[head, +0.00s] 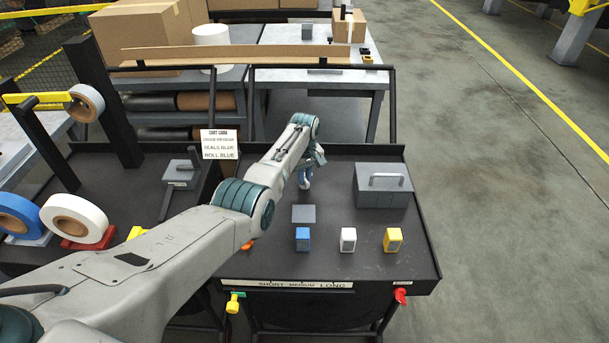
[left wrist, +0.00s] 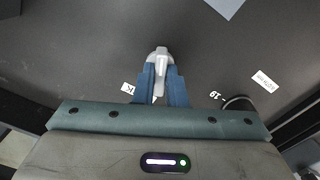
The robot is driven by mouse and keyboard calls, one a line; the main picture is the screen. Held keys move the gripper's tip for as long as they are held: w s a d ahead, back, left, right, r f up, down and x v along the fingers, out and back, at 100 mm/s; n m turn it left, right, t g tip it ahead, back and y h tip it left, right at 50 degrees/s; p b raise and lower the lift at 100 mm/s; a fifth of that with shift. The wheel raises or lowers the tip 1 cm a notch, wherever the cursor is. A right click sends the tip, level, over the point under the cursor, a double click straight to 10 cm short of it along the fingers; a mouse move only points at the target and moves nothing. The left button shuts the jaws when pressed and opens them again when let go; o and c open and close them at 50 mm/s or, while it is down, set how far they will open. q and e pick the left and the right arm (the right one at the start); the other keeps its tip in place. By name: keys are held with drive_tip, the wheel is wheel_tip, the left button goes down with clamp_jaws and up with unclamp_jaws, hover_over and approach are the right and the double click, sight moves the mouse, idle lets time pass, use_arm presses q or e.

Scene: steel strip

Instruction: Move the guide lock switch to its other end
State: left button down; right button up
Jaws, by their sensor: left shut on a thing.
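My left gripper (head: 306,181) reaches over the right part of the dark cart top, fingers down. In the left wrist view its two blue fingers (left wrist: 165,82) are shut on a pale grey knob, which I take to be the guide lock switch (left wrist: 161,53). The knob shows between and just beyond the fingertips. The fingers hide its base and track, so I cannot tell which end it is at. A small label (left wrist: 128,88) beside it shows only a letter like K. In the head view the gripper covers the switch. My right gripper is not in view.
On the cart top stand a grey box with a handle (head: 383,184), a flat grey plate (head: 303,214), and blue (head: 302,239), white (head: 348,239) and yellow (head: 393,240) blocks. Tape rolls (head: 75,219) stand at left. A sign (head: 220,144) stands behind my arm.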

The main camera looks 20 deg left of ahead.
use_arm(q)
drive_tip(key=shift+m, duration=0.6)
drive_tip(key=c, duration=1.5)
unclamp_jaws()
wheel_tip(320, 180, up, 11)
drive_tip(key=shift+f+b, duration=0.1)
drive_tip(key=shift+b, duration=0.2)
